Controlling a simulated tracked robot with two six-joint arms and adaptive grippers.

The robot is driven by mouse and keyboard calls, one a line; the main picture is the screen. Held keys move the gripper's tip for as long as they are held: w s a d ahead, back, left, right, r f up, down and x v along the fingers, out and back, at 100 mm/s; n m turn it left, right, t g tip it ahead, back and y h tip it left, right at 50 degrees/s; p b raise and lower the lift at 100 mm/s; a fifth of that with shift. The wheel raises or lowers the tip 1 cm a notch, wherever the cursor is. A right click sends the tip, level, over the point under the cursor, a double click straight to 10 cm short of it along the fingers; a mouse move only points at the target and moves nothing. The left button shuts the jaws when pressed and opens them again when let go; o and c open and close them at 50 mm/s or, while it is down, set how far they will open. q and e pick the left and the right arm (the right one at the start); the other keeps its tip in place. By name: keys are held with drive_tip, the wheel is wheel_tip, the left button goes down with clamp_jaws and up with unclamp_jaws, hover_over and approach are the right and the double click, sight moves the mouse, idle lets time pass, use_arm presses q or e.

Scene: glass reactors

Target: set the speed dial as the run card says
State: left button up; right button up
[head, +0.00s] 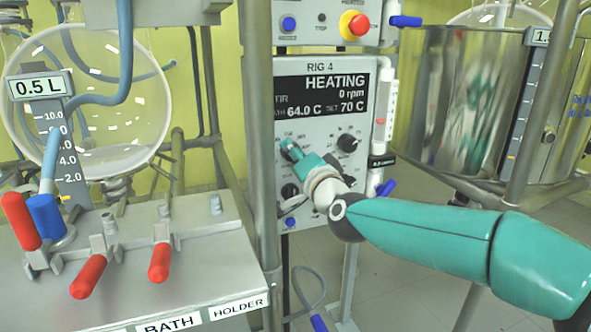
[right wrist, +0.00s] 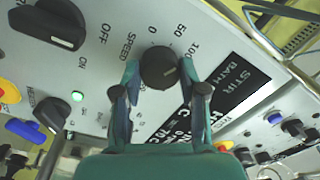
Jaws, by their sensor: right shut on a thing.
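The speed dial (right wrist: 158,68) is a dark round knob in the right wrist view, with SPEED and 0, 50 and 100 printed around it. My right gripper (right wrist: 160,72) has a finger on each side of the dial and is shut on it. In the head view the right gripper (head: 295,152) is at the left of the rig's panel (head: 318,220) and hides the dial. The display (head: 320,95) reads HEATING, 0 rpm, 64.0 C and 70 C. I cannot make out a run card. My left gripper is not in view.
Another black knob (head: 348,142) is right of the gripper. A red stop button (head: 355,24) sits above the display. A metal post (head: 257,110) stands close left of the panel. A steel vessel (head: 455,100) is at right, and red-handled clamps (head: 88,275) are at lower left.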

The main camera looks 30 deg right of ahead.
drive_tip(key=m+b, duration=0.2)
drive_tip(key=m, duration=0.1)
drive_tip(key=shift+d+f+m, duration=0.1)
drive_tip(key=shift+f+m, duration=0.05)
drive_tip(key=shift+m, duration=0.55)
drive_tip(key=o, duration=1.1)
drive_tip(key=shift+o, duration=0.2)
